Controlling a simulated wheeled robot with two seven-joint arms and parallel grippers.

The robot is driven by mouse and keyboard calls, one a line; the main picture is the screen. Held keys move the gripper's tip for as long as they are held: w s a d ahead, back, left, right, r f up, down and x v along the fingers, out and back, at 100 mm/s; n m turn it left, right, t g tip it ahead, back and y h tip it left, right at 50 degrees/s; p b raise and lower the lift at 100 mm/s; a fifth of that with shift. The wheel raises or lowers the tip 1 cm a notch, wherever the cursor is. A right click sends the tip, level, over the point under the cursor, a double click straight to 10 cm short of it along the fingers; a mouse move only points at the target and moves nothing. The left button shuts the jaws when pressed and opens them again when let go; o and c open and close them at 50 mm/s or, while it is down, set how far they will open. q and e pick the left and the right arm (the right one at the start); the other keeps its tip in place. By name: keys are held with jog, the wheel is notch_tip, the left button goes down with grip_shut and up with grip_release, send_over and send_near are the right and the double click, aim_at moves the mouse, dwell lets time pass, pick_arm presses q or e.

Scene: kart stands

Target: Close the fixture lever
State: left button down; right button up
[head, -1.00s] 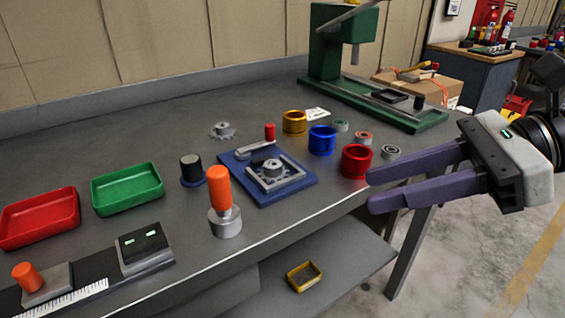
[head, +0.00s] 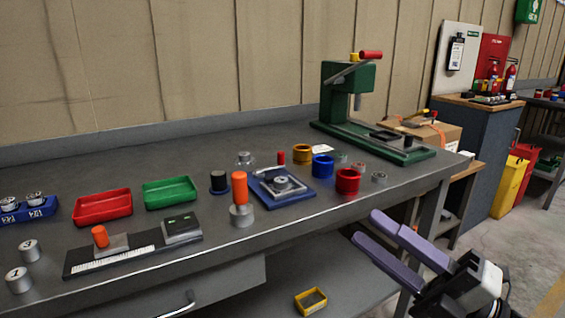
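The fixture is a blue base plate (head: 306,192) on the workbench, with a grey frame holding a grey toothed part (head: 282,183). Its lever (head: 268,170) is a grey bar at the back of the plate, with an upright red knob (head: 281,158) at its right end. Whether the lever presses on the part cannot be told. My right gripper (head: 366,227) has two purple fingers set apart with nothing between them. It is in front of the bench edge, lower right of the fixture and well clear of it. My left gripper is not in view.
A green press (head: 345,92) is behind right. Red (head: 103,206) and green (head: 170,192) trays lie left.

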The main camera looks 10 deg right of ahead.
notch_tip(320, 180, down, 26)
jog(key=s+d+m+h, duration=0.2)
jog(key=m+h, duration=1.1)
jog(key=m, duration=0.7)
jog(key=s+a+f+m+g, duration=0.2)
jog(key=s+a+f+g, duration=0.1)
jog(key=s+f, duration=0.3)
jog(key=s+a+f+m+g, duration=0.3)
jog(key=s+f, duration=0.3)
jog(key=f, duration=0.3)
jog(key=shift+s+a+f+m+g, duration=0.3)
jog(key=shift+s+a+f+g, duration=0.1)
jog(key=shift+a+g, duration=0.35)
